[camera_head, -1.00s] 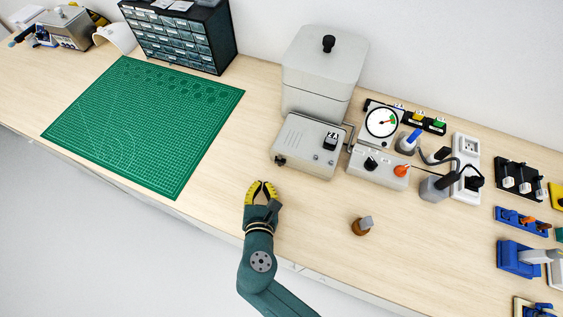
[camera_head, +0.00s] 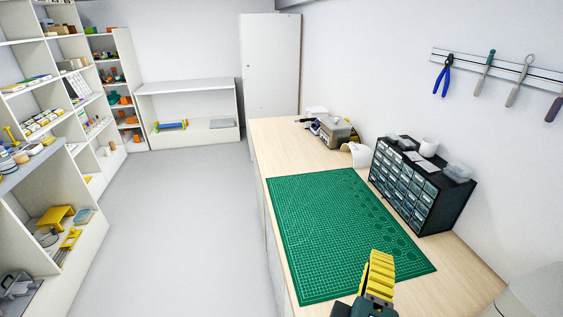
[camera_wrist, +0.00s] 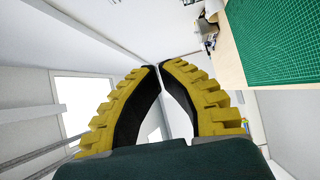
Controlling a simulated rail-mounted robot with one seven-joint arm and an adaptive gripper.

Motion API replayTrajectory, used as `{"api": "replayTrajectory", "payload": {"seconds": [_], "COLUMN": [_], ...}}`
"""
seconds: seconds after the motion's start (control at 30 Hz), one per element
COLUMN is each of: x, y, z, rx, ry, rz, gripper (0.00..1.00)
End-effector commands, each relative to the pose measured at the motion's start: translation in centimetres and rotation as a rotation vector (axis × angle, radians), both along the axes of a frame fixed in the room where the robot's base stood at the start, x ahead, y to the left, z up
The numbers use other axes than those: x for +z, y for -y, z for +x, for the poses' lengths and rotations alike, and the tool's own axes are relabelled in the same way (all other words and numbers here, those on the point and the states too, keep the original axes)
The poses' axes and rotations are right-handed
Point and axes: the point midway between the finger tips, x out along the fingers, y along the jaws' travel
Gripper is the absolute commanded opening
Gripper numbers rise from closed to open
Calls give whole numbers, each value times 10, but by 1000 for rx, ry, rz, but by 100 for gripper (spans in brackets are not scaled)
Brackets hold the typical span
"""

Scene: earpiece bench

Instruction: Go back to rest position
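My gripper (camera_head: 382,256) shows at the bottom of the head view as yellow ribbed fingers on a dark green body, in front of the green cutting mat's near right part. In the wrist view my gripper (camera_wrist: 159,67) has its two yellow fingers with black inner pads meeting almost tip to tip. Nothing is held between them. The fingertips are clear of any object in the wrist view. Most of my arm is out of view.
The green cutting mat (camera_head: 325,215) lies on the wooden bench (camera_head: 273,133). A black drawer cabinet (camera_head: 408,188) stands at its right, with a metal box (camera_head: 335,132) behind. Tools hang on a wall rail (camera_head: 500,68). Shelves (camera_head: 105,80) stand at left; the floor (camera_head: 190,220) between is clear.

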Motion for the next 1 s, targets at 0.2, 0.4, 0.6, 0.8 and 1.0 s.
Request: {"api": "replayTrajectory", "payload": {"seconds": [0.2,0.4,0.6,0.8,1.0], "x": [126,140,235,275,272], "y": [-64,-91,-90,-89,-89], "z": [-46,-58,-58,-58,-58], "rx": [440,634,629,627,627], "ry": [572,663,664,664,665], "rz": [806,1425,1412,1417,1418], "gripper": [0,0,0,0,0]}}
